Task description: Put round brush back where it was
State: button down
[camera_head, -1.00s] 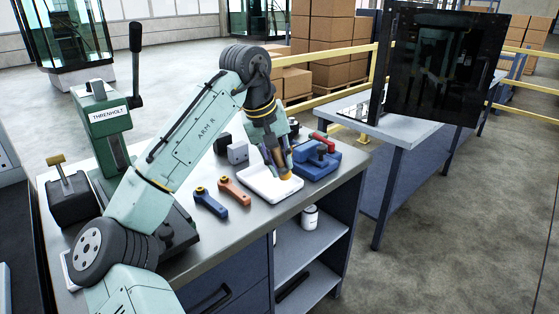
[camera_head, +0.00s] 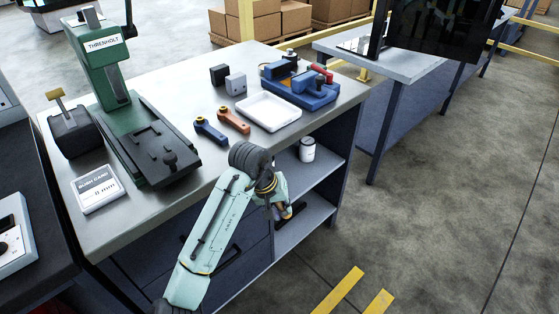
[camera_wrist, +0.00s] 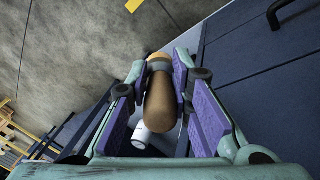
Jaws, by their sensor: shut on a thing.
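The round brush, with a tan rounded handle (camera_wrist: 161,103), is between the purple pads of my gripper (camera_wrist: 161,78) in the wrist view. My gripper (camera_head: 284,213) is shut on it. In the head view, the gripper is low in front of the trolley's open shelves, below the worktop (camera_head: 185,83). The brush is mostly hidden there by my arm and fingers. The white tray (camera_head: 268,111) on the worktop is empty.
A white canister (camera_head: 307,150) stands on the upper shelf (camera_head: 290,170); it also shows in the wrist view (camera_wrist: 141,137). Blue and orange handled tools (camera_head: 233,121) and a blue vise-like block (camera_head: 300,87) are on the worktop.

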jog(key=s+f+m, duration=0.1)
jog(key=s+f, duration=0.2)
jog(key=f, duration=1.4)
jog(key=shift+d+f, duration=0.2)
jog(key=shift+d, duration=0.15)
jog(key=shift+s, duration=0.15)
